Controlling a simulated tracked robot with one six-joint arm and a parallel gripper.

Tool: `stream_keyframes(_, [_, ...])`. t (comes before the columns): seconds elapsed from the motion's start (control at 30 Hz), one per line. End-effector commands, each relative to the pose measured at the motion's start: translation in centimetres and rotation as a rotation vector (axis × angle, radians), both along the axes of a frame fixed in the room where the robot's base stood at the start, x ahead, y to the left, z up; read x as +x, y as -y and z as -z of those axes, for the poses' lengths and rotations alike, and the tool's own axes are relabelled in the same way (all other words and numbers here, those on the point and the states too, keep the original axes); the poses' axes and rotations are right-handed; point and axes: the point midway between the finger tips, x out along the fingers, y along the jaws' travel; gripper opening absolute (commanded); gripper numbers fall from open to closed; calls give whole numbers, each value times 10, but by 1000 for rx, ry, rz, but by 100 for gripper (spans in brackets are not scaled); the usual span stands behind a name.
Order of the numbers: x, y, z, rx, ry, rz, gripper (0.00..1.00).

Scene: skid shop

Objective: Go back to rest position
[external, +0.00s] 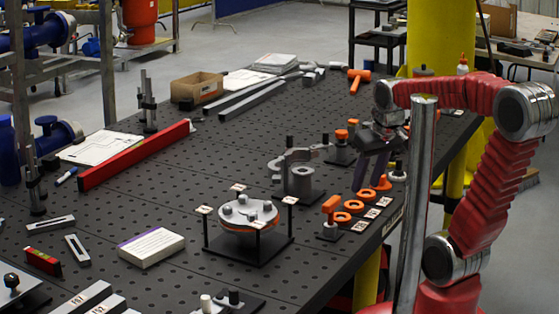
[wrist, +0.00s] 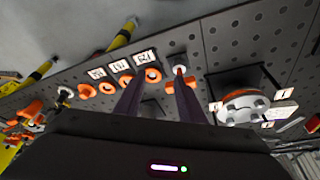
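My gripper (external: 367,186) hangs from my red arm on the right, above the right edge of the black perforated table (external: 225,165). Its two dark purple fingers point down, apart from each other. They are near a row of orange rings (external: 349,206) and small printed tags. In the wrist view my gripper (wrist: 159,80) shows two separate fingers with nothing held between them. An orange ring (wrist: 153,75) shows beyond the gap. The external view does not show clearly how far the fingertips are above the table.
A grey clamp-like fixture (external: 298,175) stands left of my gripper. A round flanged part on a black stand (external: 248,215) is nearer the camera. An orange-topped post (external: 331,215) stands by the rings. A yellow column (external: 440,50) rises behind my arm.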

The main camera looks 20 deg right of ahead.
Motion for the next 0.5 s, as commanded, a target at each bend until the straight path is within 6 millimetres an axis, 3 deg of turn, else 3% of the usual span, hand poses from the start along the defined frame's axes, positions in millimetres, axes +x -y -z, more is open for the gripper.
stream_keyframes(0.27, [-35,57,10,14,72,160,36])
stream_keyframes(0.5, [-44,88,-6,22,143,264,36])
